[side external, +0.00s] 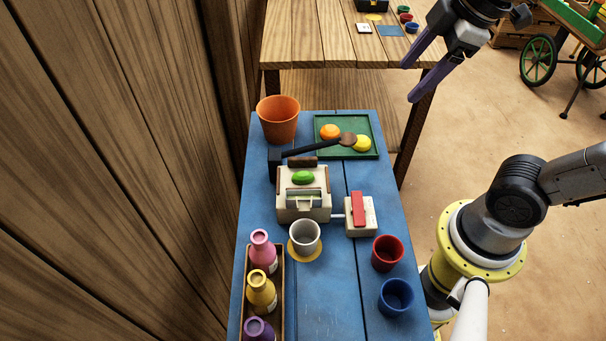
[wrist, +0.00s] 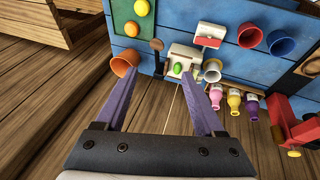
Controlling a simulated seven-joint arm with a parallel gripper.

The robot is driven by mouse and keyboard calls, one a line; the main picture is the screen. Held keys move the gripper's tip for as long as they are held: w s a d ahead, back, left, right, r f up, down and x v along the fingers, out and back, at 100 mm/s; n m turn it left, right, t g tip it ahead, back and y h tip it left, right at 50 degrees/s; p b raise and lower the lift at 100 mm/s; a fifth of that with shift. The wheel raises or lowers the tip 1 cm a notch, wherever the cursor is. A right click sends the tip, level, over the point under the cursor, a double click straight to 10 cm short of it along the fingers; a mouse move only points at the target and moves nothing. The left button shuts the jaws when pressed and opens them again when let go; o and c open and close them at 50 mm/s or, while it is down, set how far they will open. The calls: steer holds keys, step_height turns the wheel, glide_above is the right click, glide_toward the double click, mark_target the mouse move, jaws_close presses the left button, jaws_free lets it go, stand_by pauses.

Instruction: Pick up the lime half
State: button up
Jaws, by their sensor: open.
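The green lime half (side external: 303,178) lies on top of a cream box-like device (side external: 290,207) on the blue table. It also shows in the wrist view (wrist: 177,68), beyond the fingertips. My gripper (side external: 409,82) is open and empty, high up to the right of the table's far end. In the wrist view my gripper's purple fingers (wrist: 161,80) are spread apart, with nothing between them.
A black lever (side external: 318,147) with a brown knob reaches over the device's far side. An orange pot (side external: 278,120), green tray (side external: 319,151) with fruit, grey cup (side external: 304,238), red-switch box (side external: 362,226), red cup (side external: 388,253), blue cup (side external: 396,298) and bottles (side external: 262,292) surround it.

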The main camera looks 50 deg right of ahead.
steer(key=w+a+n+g, duration=0.2)
steer(key=w+a+n, duration=0.1)
steer(key=w+n, duration=0.25)
steer(key=n+g, duration=0.3)
steer(key=n, duration=0.1)
glide_above(303, 172)
steer(key=f, duration=1.6)
steer(key=shift+w+d+f, duration=0.1)
steer(key=shift+w, duration=0.1)
steer(key=shift+s+f, duration=0.15)
steer(key=shift+f, duration=2.9)
steer(key=c, duration=1.1)
steer(key=shift+r, duration=0.1)
